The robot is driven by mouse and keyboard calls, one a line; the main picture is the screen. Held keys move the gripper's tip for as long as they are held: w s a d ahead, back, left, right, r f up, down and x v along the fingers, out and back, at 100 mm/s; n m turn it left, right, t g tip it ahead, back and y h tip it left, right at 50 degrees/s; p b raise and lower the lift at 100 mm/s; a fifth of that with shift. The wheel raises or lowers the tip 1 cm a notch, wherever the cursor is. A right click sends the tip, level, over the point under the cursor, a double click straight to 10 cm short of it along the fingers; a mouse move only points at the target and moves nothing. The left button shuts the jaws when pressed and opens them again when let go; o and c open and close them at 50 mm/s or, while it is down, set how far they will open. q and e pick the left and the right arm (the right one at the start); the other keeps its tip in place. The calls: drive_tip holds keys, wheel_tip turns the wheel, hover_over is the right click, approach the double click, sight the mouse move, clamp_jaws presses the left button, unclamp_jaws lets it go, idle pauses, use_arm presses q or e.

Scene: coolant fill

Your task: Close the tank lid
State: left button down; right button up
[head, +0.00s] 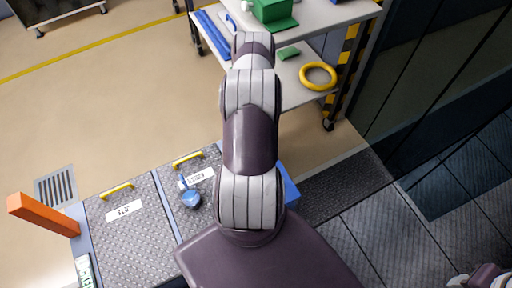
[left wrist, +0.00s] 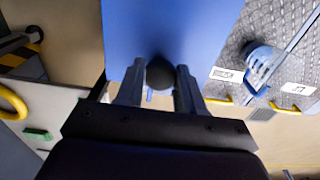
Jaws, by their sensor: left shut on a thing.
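The tank lid appears to be the flat blue panel (left wrist: 185,35) that fills the top middle of the left wrist view. A dark round knob (left wrist: 160,73) stands on it. My left gripper (left wrist: 158,88) has its two fingers on either side of the knob and is shut on it. In the head view a blue corner (head: 289,184) of the panel shows to the right of my arm. My arm hides the rest of it and the left gripper there. I cannot tell the lid's angle. My right gripper is not in view.
Grey textured plates with yellow handles (head: 187,158) lie left of my arm. A blue long-handled scoop-like tool (head: 190,198) lies on one. An orange post (head: 43,215) stands at far left. A shelf (head: 328,20) at the back holds a green box (head: 272,12) and a yellow ring (head: 318,76).

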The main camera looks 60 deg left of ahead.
use_arm(q)
drive_tip(key=c, duration=0.9)
unclamp_jaws()
drive_tip(key=shift+s+d+f, duration=0.1)
drive_tip(key=shift+d+f, duration=0.05)
drive_tip(key=shift+f, duration=0.05)
drive_tip(key=shift+c, duration=0.2)
drive_tip(key=shift+o, duration=1.1)
drive_tip(key=shift+f, duration=0.1)
drive_tip(key=shift+r, duration=0.5)
wheel_tip(320, 180, up, 12)
drive_tip(key=p, duration=0.5)
drive_tip(key=shift+f, duration=0.1)
